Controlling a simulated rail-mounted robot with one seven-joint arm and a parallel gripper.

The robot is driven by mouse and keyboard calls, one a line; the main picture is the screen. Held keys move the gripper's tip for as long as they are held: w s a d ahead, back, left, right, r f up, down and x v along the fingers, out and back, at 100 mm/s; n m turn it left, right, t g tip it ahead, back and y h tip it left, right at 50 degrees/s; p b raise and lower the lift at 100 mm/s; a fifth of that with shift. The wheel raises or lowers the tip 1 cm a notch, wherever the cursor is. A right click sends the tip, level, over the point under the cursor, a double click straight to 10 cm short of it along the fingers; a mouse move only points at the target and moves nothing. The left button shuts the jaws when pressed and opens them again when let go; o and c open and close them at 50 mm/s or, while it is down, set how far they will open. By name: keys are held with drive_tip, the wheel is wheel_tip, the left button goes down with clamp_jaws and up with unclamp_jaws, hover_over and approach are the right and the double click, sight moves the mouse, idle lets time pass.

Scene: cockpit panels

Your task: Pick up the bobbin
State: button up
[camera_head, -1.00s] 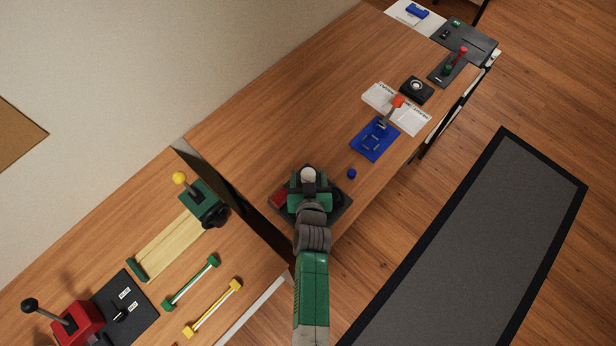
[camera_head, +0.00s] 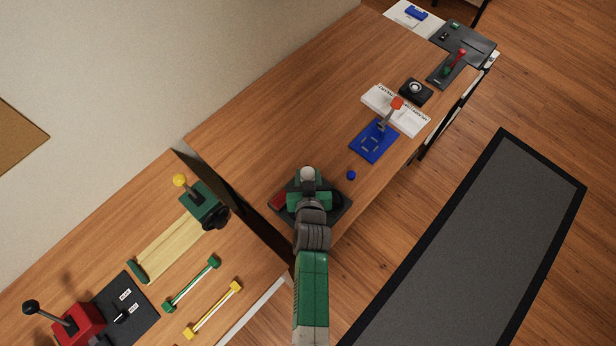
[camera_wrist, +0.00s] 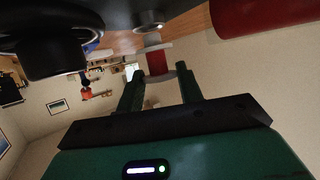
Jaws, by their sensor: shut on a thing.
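The bobbin (camera_wrist: 157,64), a red spool with pale flanges, sits between the fingertips of my gripper (camera_wrist: 160,80) in the wrist view. The gripper is shut on it. A pale metal piece (camera_wrist: 148,28) shows close beyond the bobbin; I cannot tell whether they touch. In the head view my gripper (camera_head: 310,190) is over a dark base plate (camera_head: 338,212) at the near end of the right table. The arm and gripper hide the bobbin there.
A red part (camera_head: 278,201) lies on the plate's left side; a red cylinder (camera_wrist: 258,14) and black round part (camera_wrist: 52,48) are close in the wrist view. A small blue knob (camera_head: 351,175) and blue panel (camera_head: 374,141) are to the right. The table's upper left is clear.

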drive_tip(key=shift+r, duration=0.95)
drive_tip(key=s+a+r+p, duration=0.1)
drive_tip(key=s+a+p, duration=0.1)
drive_tip(key=s, duration=1.4)
drive_tip(key=shift+r, duration=0.2)
